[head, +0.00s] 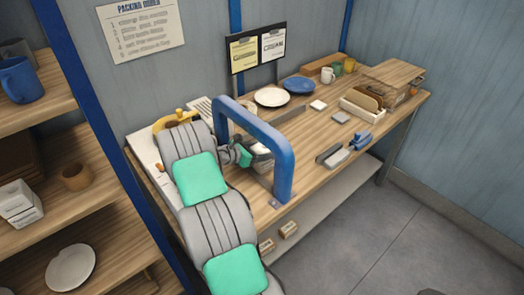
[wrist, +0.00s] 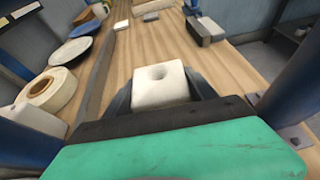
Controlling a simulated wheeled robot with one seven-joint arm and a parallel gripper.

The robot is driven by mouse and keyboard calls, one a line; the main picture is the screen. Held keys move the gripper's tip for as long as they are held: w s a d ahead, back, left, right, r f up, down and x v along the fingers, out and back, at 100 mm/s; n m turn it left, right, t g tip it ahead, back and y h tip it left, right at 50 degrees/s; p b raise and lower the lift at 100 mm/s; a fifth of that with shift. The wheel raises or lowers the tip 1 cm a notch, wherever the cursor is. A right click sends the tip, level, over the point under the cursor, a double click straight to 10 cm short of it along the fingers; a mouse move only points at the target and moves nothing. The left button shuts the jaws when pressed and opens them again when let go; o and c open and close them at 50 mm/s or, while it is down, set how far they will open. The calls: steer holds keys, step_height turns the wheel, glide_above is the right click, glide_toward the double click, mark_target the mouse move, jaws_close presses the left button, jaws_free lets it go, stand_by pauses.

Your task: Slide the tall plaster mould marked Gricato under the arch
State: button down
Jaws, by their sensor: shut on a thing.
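A white plaster block with a round hollow in its top, the mould (wrist: 152,97), sits between the dark fingers of my gripper (wrist: 161,88) in the wrist view. My gripper is shut on it. No marking on the mould is readable. The blue arch (head: 255,122) stands over the wooden bench in the head view, and my gripper (head: 258,152) is low at its opening. In the wrist view blue posts (wrist: 291,95) show on both sides of my gripper. The arch and my arm hide much of the mould in the head view.
A dark strip (wrist: 97,85) runs along the bench left of the mould. A roll of tape (wrist: 48,88), a white plate (head: 272,97) and a blue plate (head: 299,86) lie beyond it. A blue-handled tool (head: 360,141) and grey blocks lie at right. The wood ahead is clear.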

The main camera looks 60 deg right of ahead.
steer(key=shift+w+a+p, duration=0.2)
steer(key=shift+w+a, duration=0.05)
steer(key=shift+a, duration=0.35)
steer(key=shift+w+a+p, duration=0.15)
steer(key=shift+w+a, duration=0.05)
steer(key=shift+a, duration=0.45)
steer(key=shift+w+a+p, duration=0.2)
steer(key=shift+w+a, duration=0.05)
steer(key=shift+a, duration=0.35)
steer(key=shift+c, duration=1)
jaws_free()
steer(key=shift+d, duration=0.1)
